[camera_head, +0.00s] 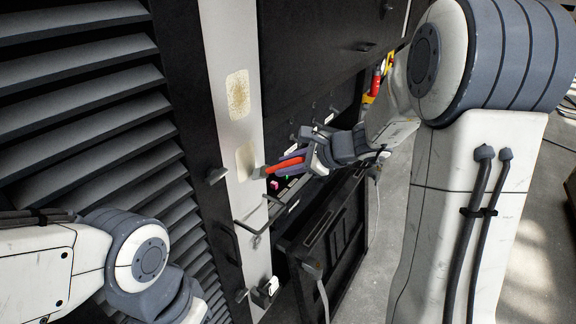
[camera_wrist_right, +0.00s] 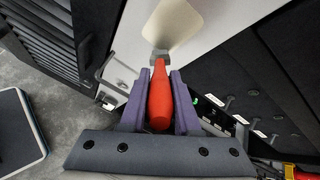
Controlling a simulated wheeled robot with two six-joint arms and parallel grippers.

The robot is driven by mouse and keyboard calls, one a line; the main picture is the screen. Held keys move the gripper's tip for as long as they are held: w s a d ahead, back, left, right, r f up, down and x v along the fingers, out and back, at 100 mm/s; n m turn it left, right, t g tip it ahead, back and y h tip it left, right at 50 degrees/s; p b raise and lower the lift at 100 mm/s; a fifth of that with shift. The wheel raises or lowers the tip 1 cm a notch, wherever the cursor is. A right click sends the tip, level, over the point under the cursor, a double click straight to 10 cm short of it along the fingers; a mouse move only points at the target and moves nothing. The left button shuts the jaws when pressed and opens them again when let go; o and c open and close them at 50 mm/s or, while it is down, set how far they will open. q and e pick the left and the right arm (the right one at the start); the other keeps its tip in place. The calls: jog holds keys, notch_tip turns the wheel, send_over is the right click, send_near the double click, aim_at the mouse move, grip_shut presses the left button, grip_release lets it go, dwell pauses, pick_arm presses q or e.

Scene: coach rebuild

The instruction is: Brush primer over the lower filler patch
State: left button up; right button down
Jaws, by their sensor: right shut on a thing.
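The lower filler patch (camera_head: 245,162) is a pale cream area on the light vertical post (camera_head: 228,60). The upper filler patch (camera_head: 237,94) above it looks more speckled. My right gripper (camera_head: 287,163) is shut on the red handle of a brush (camera_head: 284,165), whose tip points left at the lower patch's right edge. In the right wrist view the red brush handle (camera_wrist_right: 160,98) lies between the purple fingers (camera_wrist_right: 158,105), with its grey end at the cream patch (camera_wrist_right: 172,24). I cannot tell whether it touches. My left gripper is out of view.
Dark louvres (camera_head: 80,100) fill the left side. A bent handle (camera_head: 252,222) and a small dark latch (camera_head: 216,175) stick out by the post. An open dark panel (camera_head: 325,240) hangs below my right gripper. A red and yellow object (camera_head: 376,84) is behind my right arm.

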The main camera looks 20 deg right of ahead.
jog(key=shift+s+r+p, duration=0.1)
jog(key=shift+r+p, duration=0.8)
jog(key=shift+r, duration=0.7)
jog(key=shift+r+p, duration=2.7)
jog(key=shift+r, duration=0.95)
jog(key=shift+s+a+f+b, duration=0.75)
jog(key=shift+a+f+b, duration=0.45)
jog(key=shift+f+b, duration=4.85)
jog(key=shift+s+r+p, duration=0.1)
jog(key=shift+r+p, duration=1.1)
jog(key=shift+r, duration=1.25)
notch_tip(320, 180, up, 7)
jog(key=p, duration=0.5)
jog(key=shift+p, duration=0.35)
jog(key=shift+r, duration=0.1)
